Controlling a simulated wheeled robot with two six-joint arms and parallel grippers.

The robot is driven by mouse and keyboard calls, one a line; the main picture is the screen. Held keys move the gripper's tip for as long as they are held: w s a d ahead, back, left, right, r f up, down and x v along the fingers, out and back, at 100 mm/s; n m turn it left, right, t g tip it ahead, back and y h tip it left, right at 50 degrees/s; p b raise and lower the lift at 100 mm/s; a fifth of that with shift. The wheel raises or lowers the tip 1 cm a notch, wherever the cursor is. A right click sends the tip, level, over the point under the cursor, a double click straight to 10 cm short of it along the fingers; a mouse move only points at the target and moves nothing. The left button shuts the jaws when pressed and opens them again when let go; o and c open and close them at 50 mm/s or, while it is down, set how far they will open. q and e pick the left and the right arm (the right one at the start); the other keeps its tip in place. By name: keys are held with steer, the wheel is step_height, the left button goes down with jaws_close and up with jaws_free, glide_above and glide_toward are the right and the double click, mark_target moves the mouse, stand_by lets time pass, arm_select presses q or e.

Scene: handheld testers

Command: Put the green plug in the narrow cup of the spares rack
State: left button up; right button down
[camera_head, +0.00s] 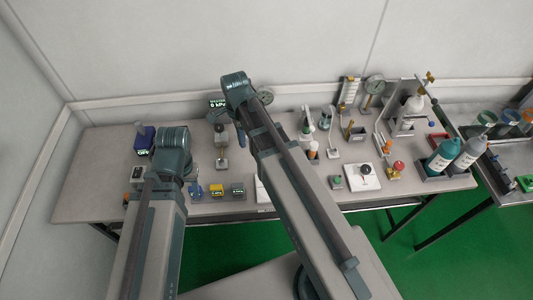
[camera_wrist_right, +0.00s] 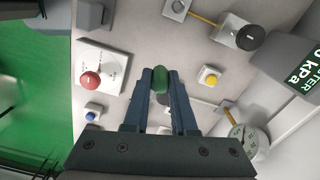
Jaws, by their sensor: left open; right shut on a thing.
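The green plug (camera_wrist_right: 160,78) is between the fingertips of my right gripper (camera_wrist_right: 160,88) in the right wrist view. The gripper is shut on it, and it is over the pale bench top. In the head view my right arm hides most of this gripper and the plug. My left arm (camera_head: 172,145) ends over the left part of the bench, and its fingers are hidden. I cannot make out for certain which thing is the spares rack or its narrow cup.
A pressure meter (camera_head: 217,104) and a dial gauge (camera_wrist_right: 247,137) stand near the right gripper. A red knob (camera_wrist_right: 91,79) on a white plate and a yellow button (camera_wrist_right: 209,76) are nearby. Bottles (camera_head: 443,157) stand at the bench's right end. A second table adjoins on the right.

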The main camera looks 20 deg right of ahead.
arm_select(q)
steer(key=shift+f+b, duration=5.05)
steer(key=shift+f, duration=0.05)
arm_select(e)
steer(key=shift+f, duration=5.15)
arm_select(q)
steer(key=shift+f, duration=0.1)
steer(key=shift+f, duration=0.15)
arm_select(e)
steer(key=shift+f, duration=0.2)
steer(key=c, duration=0.7)
jaws_free()
arm_select(q)
steer(key=shift+r, duration=0.2)
arm_select(e)
steer(key=shift+r, duration=0.2)
step_height(320, 180, up, 12)
steer(key=p, duration=1.2)
steer(key=shift+r, duration=0.1)
arm_select(q)
step_height(320, 180, up, 12)
